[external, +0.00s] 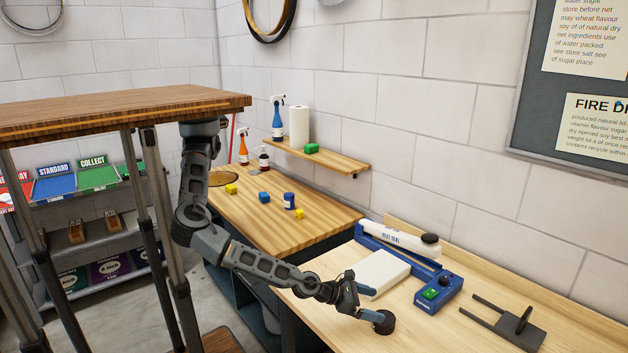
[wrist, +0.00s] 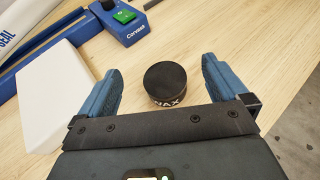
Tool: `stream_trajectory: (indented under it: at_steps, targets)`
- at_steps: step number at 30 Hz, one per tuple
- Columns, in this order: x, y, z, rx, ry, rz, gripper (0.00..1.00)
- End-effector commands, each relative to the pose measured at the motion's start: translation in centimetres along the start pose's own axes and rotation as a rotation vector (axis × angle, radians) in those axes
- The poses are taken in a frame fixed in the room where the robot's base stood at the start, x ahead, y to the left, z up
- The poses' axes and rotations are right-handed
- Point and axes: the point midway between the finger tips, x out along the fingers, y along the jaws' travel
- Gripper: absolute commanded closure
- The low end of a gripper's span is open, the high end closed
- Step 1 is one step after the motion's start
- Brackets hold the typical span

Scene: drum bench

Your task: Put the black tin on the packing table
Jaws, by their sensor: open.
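The black tin (wrist: 165,78), a short round tin with white "WAX" lettering, appears to stand upright on the light wood table (external: 463,289) that carries a heat sealer. It also shows in the external view (external: 384,322), near the table's front edge. My gripper (external: 366,302) is low over this table and open. In the wrist view its two blue fingers stand on either side of the tin, with gaps between them and it. No label shows which table is the packing table.
A white box (external: 379,272) lies just left of the left finger in the wrist view. Behind it is the blue and white heat sealer (external: 402,240) with its control box (external: 437,292). A dark forked holder (external: 512,325) is to the right. A second wooden table (external: 275,224) holds small blocks.

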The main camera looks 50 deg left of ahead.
Motion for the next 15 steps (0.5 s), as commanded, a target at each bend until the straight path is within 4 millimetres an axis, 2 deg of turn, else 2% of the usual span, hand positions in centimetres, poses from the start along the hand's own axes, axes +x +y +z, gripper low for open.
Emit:
stream_trajectory:
  at_steps: [1, 4, 15]
  targets:
    - [-0.32, 0.01, 0.76, 0.000, 0.000, 0.000, 0.00]
    - [-0.51, 0.02, 1.22, 0.000, 0.000, 0.000, 0.00]
    - [-0.56, 0.04, 1.39, 0.000, 0.000, 0.001, 0.00]
